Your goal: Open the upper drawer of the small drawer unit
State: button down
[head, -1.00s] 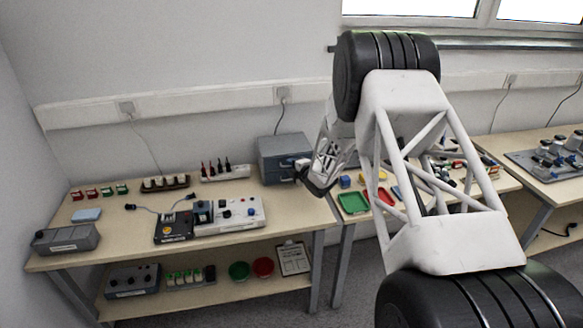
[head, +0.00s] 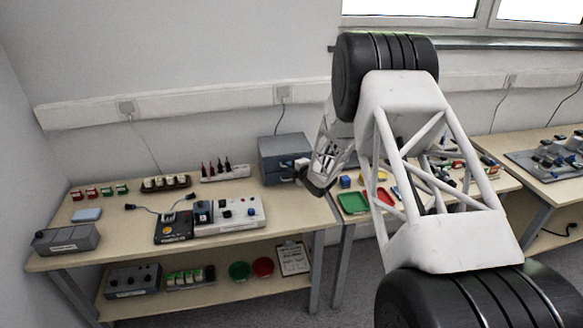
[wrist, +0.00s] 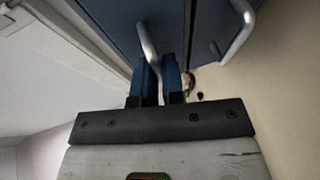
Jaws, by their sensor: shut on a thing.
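The small drawer unit (head: 284,149) is a blue-grey box at the back right of the left bench in the head view. In the wrist view its front (wrist: 112,22) fills the top, with two metal bar handles. My gripper (wrist: 161,65) has blue fingers and is shut on the upper drawer's handle (wrist: 147,42), on the side away from the bench top. The lower drawer's handle (wrist: 238,34) is free, to the right. My arm hides part of the unit's right side in the head view. I cannot tell whether the drawer has slid out.
A control box with knobs (head: 236,215) stands on the bench in front of the drawer unit. A rack of red and black probes (head: 224,173) is to its left.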

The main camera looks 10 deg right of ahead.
jog(key=s, duration=1.2)
jog(key=c, duration=1.2)
grip_release()
jog(key=shift+s, duration=0.1)
jog(key=shift+v, duration=3.85)
jog(key=shift+r, duration=0.1)
